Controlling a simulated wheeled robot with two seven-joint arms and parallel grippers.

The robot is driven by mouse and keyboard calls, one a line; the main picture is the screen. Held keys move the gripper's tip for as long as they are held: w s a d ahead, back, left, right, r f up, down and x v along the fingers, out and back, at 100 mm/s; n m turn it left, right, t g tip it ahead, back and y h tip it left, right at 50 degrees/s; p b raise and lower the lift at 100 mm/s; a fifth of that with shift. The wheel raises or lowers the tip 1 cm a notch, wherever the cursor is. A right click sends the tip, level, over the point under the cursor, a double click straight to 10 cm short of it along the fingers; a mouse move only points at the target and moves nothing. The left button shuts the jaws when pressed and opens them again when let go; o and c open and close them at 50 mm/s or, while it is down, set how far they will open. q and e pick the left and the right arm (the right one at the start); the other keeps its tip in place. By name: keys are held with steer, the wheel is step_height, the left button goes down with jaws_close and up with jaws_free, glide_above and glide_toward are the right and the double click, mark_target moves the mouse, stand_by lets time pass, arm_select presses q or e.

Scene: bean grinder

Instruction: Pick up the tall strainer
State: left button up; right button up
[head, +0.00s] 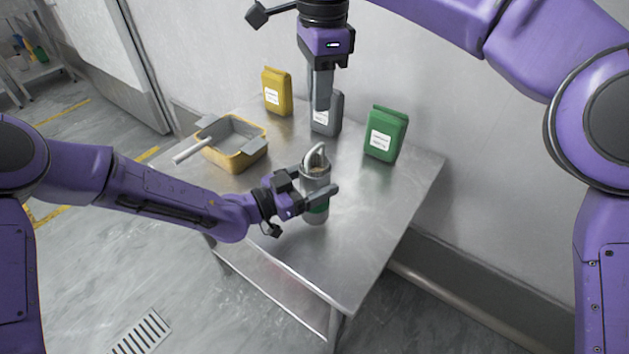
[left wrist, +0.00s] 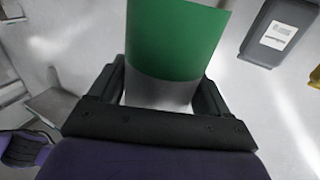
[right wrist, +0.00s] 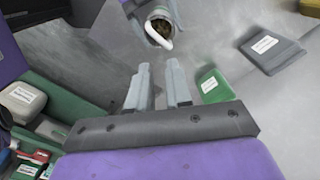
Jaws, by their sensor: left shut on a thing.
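The tall strainer, a tall cylinder (head: 316,172) with a green band low down and a curved pale handle at its open top, is at the middle of the metal table. Brown contents show inside it. My left gripper (head: 318,194) is shut around its side. In the left wrist view the green and white cylinder (left wrist: 172,45) fills the space between the fingers. I cannot tell whether its base touches the table. My right gripper (head: 322,98) points down above the table's back, apart from the cylinder. In the right wrist view its fingers (right wrist: 160,85) have an empty gap between them.
On the metal table (head: 350,240), a yellow bag (head: 277,92), a grey bag (head: 328,122) and a green bag (head: 385,135) stand along the back. A yellow tub (head: 238,158) with a white handle is at the left. The table's front is clear.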

mark_target(317, 146)
steer(key=f+n, duration=0.2)
steer(key=f, duration=0.2)
steer(key=f+n+y, duration=0.1)
steer(key=f+n, duration=0.2)
steer(key=f, duration=0.1)
steer(key=f+n+t, duration=0.1)
steer(key=f+n, duration=0.1)
steer(key=f, duration=0.2)
steer(key=shift+a+f+y, duration=0.2)
steer(key=shift+f+y, duration=0.05)
steer(key=shift+y, duration=0.05)
jaws_close()
stand_by(1.1)
